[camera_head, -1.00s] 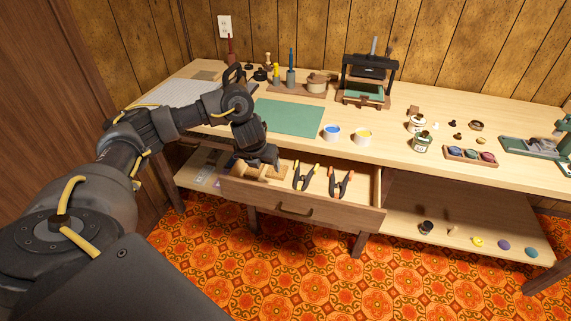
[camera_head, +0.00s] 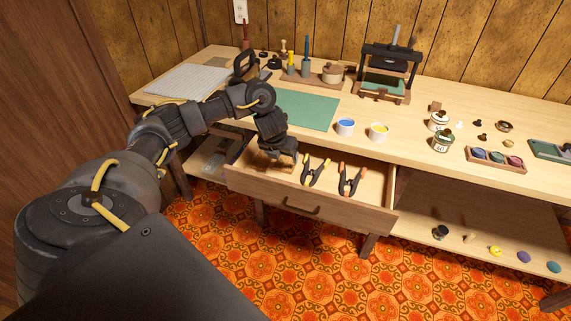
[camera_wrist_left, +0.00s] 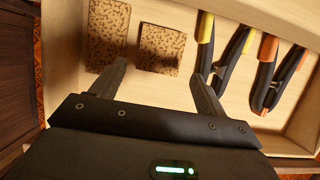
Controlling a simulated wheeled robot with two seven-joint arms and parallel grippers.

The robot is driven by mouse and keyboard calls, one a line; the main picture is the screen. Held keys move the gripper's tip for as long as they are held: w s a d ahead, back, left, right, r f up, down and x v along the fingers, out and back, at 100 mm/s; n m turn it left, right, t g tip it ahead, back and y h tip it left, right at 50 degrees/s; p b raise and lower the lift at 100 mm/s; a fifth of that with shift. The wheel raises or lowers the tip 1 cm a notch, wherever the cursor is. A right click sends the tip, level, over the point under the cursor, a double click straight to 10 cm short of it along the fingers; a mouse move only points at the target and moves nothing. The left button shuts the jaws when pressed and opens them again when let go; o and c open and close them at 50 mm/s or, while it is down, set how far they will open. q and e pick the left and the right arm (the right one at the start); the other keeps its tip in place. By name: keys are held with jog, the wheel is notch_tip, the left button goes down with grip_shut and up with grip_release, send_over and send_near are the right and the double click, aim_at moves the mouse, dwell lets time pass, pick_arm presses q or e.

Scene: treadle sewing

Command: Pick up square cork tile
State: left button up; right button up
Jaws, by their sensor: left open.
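The square cork tile (camera_wrist_left: 162,47), speckled brown, lies in the open drawer in the left wrist view. Its near edge is between the tips of my left gripper (camera_wrist_left: 158,70), which is open and empty. A longer cork piece (camera_wrist_left: 107,35) lies to its left, partly behind the left finger. In the head view my left gripper (camera_head: 277,158) is over the drawer's left part and mostly hides the cork there. My right gripper is not in view.
Two spring clamps, one yellow-tipped (camera_head: 316,172) and one orange-tipped (camera_head: 350,180), lie right of the cork in the drawer (camera_head: 300,197). The drawer walls are close by. A green mat (camera_head: 305,110) and paint cups (camera_head: 345,127) are on the tabletop above.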

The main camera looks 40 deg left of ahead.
aim_at(286, 163)
pick_arm(q)
jog(key=shift+w+f, duration=0.15)
jog(key=shift+f, duration=0.15)
jog(key=b+x, duration=0.1)
jog(key=x, duration=0.3)
jog(key=shift+w+a, duration=0.1)
jog(key=shift+w, duration=0.15)
jog(key=shift+w+a+f, duration=0.1)
jog(key=shift+w+f, duration=0.15)
jog(key=shift+f, duration=0.2)
jog(key=c, duration=0.7)
jog(key=shift+c, duration=0.2)
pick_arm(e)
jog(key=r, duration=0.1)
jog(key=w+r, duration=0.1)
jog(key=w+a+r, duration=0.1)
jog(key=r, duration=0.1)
pick_arm(q)
jog(key=shift+r, duration=0.15)
